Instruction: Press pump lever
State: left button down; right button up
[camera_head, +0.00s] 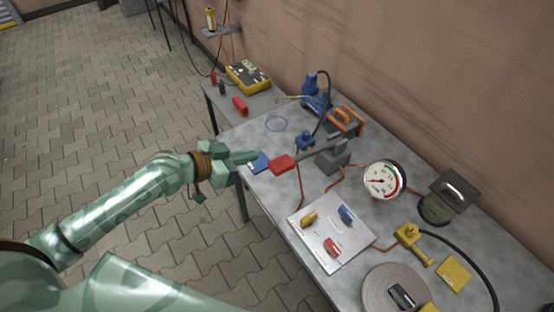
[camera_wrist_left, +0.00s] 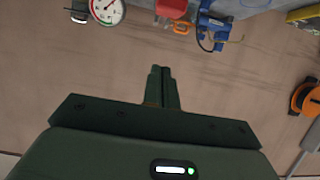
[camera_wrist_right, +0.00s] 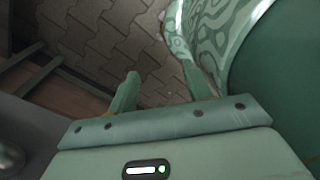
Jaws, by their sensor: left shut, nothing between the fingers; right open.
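The pump lever is a dark grey bar with a red grip (camera_head: 283,163). It points left from a dark grey pump block (camera_head: 334,157) on the grey table. My left gripper (camera_head: 252,157) is shut and empty, just left of the red grip, with a small gap seeming to lie between them. Its closed fingers also show in the left wrist view (camera_wrist_left: 161,86). A round white pressure gauge (camera_head: 384,180) stands right of the pump and also shows in the left wrist view (camera_wrist_left: 107,10). My right gripper (camera_wrist_right: 160,90) is open and empty over paving in the right wrist view.
A blue piece (camera_head: 258,162) lies at the table edge by my left fingertips. A white plate (camera_head: 322,240) with coloured handles lies in front of the pump. Blue valves (camera_head: 312,95) and an orange clamp (camera_head: 346,121) stand behind. A yellow meter (camera_head: 248,77) is farther back.

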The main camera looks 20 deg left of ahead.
pick_arm(q)
jog(key=b, duration=0.1)
send_over(276, 165)
jog(key=f, duration=0.3)
jog(key=shift+w+d+f, duration=0.2)
jog(key=shift+f, duration=0.2)
notch_tip(276, 165, down, 3)
jog(key=shift+r+b, duration=0.1)
jog(key=shift+b, duration=0.4)
jog(key=shift+s+a+f, duration=0.15)
jog(key=shift+f, duration=0.5)
